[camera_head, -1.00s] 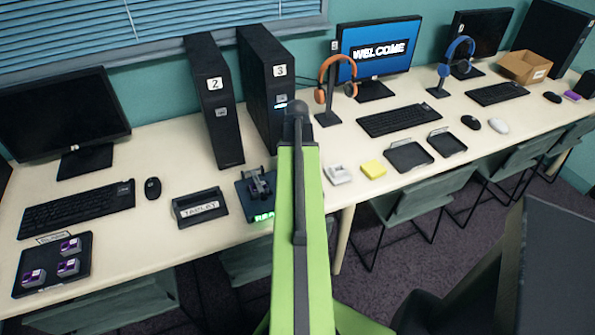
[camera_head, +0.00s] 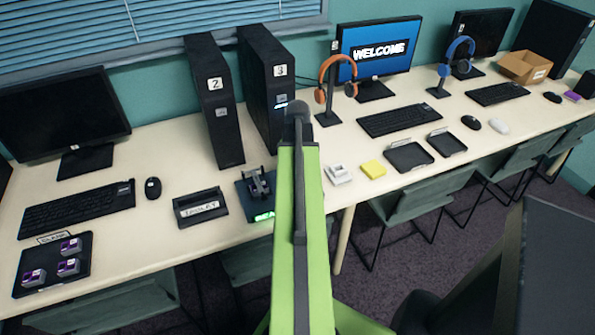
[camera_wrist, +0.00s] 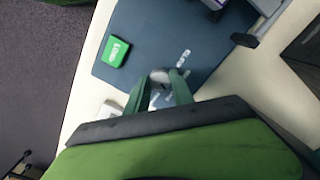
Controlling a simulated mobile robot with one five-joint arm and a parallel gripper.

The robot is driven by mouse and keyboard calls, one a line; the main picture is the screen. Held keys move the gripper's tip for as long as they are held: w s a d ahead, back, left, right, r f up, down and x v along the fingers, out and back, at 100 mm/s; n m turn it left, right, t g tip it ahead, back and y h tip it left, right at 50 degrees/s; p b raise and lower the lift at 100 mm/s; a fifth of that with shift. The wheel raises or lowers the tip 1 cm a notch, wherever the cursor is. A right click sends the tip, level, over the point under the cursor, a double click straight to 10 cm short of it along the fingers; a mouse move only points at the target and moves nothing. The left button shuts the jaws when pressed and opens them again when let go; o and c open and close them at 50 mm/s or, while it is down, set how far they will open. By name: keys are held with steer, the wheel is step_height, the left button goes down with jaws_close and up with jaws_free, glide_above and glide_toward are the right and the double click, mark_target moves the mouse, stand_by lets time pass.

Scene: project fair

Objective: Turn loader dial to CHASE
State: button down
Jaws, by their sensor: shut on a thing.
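The loader (camera_head: 243,191) is a dark blue-grey unit on the table, partly hidden behind my green arm in the head view. A green-lit strip shows at its front edge. In the wrist view its flat plate (camera_wrist: 152,32) carries a green labelled block (camera_wrist: 115,51) and small white labels (camera_wrist: 183,59). The loader dial (camera_wrist: 160,75) is a small grey round knob between my fingertips. My gripper (camera_wrist: 161,80) is shut on it. The label wording is too blurred to read, so I cannot tell which setting the dial points to. My gripper is hidden in the head view.
A dark tray labelled TABLET (camera_head: 200,207) stands left of the loader. Computer towers 2 (camera_head: 215,110) and 3 (camera_head: 269,85) stand behind it. A white device (camera_head: 338,174) and a yellow block (camera_head: 373,170) lie to the right. A chair (camera_head: 415,205) is below the table edge.

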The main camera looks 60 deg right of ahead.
steer(key=c, duration=1.1)
jaws_free()
step_height(320, 180, up, 17)
steer(key=p, duration=1.7)
steer(key=shift+r, duration=0.2)
